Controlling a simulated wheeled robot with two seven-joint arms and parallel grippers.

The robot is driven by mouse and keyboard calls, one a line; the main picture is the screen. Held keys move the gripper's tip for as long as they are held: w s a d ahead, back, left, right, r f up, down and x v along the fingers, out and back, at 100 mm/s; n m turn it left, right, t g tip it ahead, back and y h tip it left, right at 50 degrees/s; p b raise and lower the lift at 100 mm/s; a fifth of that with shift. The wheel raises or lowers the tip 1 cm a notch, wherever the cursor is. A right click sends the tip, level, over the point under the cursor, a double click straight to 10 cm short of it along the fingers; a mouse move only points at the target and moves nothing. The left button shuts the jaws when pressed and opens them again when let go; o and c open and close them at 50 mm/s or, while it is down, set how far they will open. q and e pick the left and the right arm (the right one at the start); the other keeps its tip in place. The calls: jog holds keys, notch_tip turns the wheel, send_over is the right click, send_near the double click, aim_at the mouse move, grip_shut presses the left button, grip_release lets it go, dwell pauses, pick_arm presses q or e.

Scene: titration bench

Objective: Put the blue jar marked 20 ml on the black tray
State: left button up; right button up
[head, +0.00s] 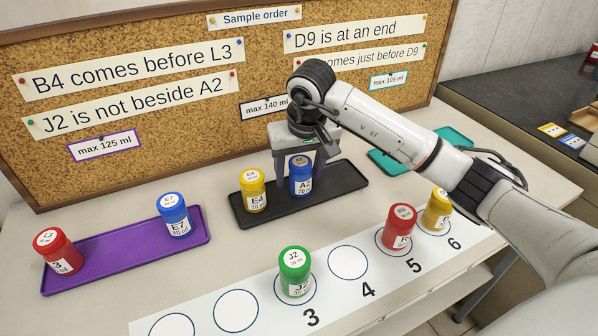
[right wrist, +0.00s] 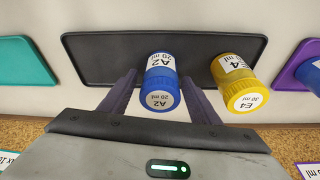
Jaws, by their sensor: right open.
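The blue jar marked A2, 20 ml (head: 301,180) stands upright on the black tray (head: 345,187), right of a yellow jar marked E4 (head: 253,192). My right gripper (head: 300,160) is above the tray with its fingers pointing down, one on either side of the blue jar. In the right wrist view the blue jar (right wrist: 161,85) sits between the two open fingers (right wrist: 160,88), with a gap showing on the right side. The black tray also fills the upper middle of that view (right wrist: 100,55). My left gripper is not in view.
A purple tray (head: 130,250) at left holds red L3 (head: 60,252) and blue E7 (head: 175,217). A numbered strip (head: 375,290) in front holds green J2 (head: 294,275), a red jar (head: 398,230) and a yellow jar (head: 436,212). A teal tray (head: 390,163) and the corkboard (head: 170,100) are behind.

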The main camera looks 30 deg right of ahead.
jog(key=v, duration=1.1)
jog(key=shift+r, duration=0.3)
